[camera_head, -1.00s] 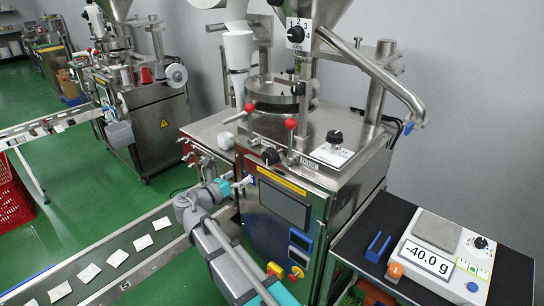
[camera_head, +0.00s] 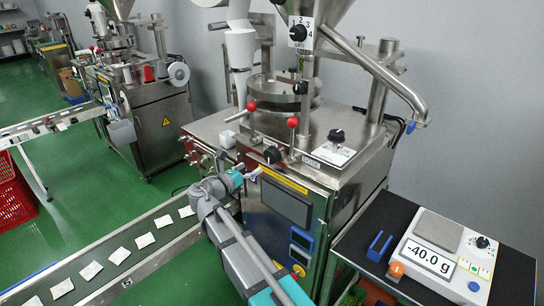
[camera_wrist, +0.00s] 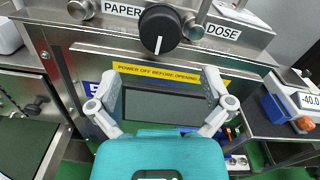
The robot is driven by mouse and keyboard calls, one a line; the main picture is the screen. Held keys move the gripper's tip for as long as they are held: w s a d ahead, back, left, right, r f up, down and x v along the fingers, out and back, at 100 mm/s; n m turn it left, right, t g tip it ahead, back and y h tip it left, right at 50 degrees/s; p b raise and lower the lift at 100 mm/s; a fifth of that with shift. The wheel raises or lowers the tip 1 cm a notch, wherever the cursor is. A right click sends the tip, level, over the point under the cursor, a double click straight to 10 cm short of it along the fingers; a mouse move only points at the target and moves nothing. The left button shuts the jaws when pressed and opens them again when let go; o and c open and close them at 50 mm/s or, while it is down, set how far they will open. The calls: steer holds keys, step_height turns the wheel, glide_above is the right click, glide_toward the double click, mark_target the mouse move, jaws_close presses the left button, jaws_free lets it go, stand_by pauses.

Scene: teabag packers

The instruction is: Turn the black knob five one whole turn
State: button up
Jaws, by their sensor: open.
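A round black knob with a white pointer line (camera_wrist: 160,31) sits on the machine's front edge between the PAPER and DOSE labels. Its pointer aims roughly downward in the wrist view. The same knob shows in the head view (camera_head: 271,155). I see no number five on the knob itself; a blue plate, partly hidden by a finger, shows what looks like a 5 (camera_wrist: 91,88). My gripper (camera_wrist: 158,86) is open and empty, its two fingers spread apart below the knob. In the head view my gripper (camera_head: 254,173) is just left of and below the knob, apparently apart from it.
Red-ball levers (camera_head: 293,122) and another black knob (camera_head: 336,136) stand on the machine top. A numbered gate knob (camera_head: 297,33) is higher up. A yellow warning strip (camera_wrist: 170,75) and dark screen (camera_wrist: 160,105) lie below the knob. A scale (camera_head: 445,255) stands at right.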

mark_target(268, 157)
steer(key=x, duration=0.9)
steer(key=shift+w+d, duration=0.2)
steer(key=c, duration=1)
